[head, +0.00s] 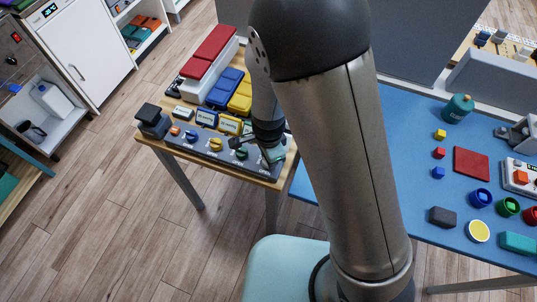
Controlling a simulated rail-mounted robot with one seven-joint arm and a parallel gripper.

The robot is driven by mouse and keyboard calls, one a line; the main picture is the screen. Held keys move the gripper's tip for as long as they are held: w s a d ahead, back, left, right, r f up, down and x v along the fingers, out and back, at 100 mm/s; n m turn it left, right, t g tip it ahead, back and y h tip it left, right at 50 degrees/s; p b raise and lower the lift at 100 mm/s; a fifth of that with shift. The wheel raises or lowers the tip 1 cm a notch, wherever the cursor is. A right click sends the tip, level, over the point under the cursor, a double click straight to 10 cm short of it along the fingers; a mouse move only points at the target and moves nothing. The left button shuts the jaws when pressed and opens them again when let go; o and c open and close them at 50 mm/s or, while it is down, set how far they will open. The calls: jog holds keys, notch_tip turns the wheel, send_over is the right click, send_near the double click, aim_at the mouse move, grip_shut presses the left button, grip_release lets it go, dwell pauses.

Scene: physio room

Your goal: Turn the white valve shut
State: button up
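A dark grey panel (203,152) with a row of coloured valves lies along the front edge of the small wooden table. I see an orange valve (175,131), a blue valve (191,136), a yellow valve (215,144) and a green valve (239,152). I cannot make out a white valve; the right end of the panel is largely hidden by my gripper. My gripper (273,154) is low over that right end, right of the green valve. Its fingers are too small and covered to tell open from shut, or whether they touch anything.
Behind the panel stand small labelled boxes (207,117), blue and yellow blocks (227,86) and red-topped white blocks (216,43). A black block (152,120) is at the panel's left end. A blue table (429,183) with small objects is right of my arm.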

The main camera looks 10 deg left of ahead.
dwell(0.3)
jog(key=o, duration=1)
jog(key=shift+c, duration=0.2)
notch_tip(320, 180, up, 18)
jog(key=shift+f+p, duration=0.25)
jog(key=shift+p, duration=0.05)
jog(key=s+d+r+n, duration=0.1)
jog(key=s+d+n, duration=0.2)
jog(key=d, duration=0.4)
jog(key=s+d+r+n, duration=0.2)
jog(key=s+d+n, duration=0.1)
jog(key=d, duration=0.4)
jog(key=s+d+r+n+t, duration=0.1)
jog(key=s+d+n, duration=0.2)
jog(key=d, duration=0.5)
jog(key=shift+s+r+n, duration=0.25)
jog(key=shift+s+n, duration=0.1)
jog(key=shift+n, duration=0.55)
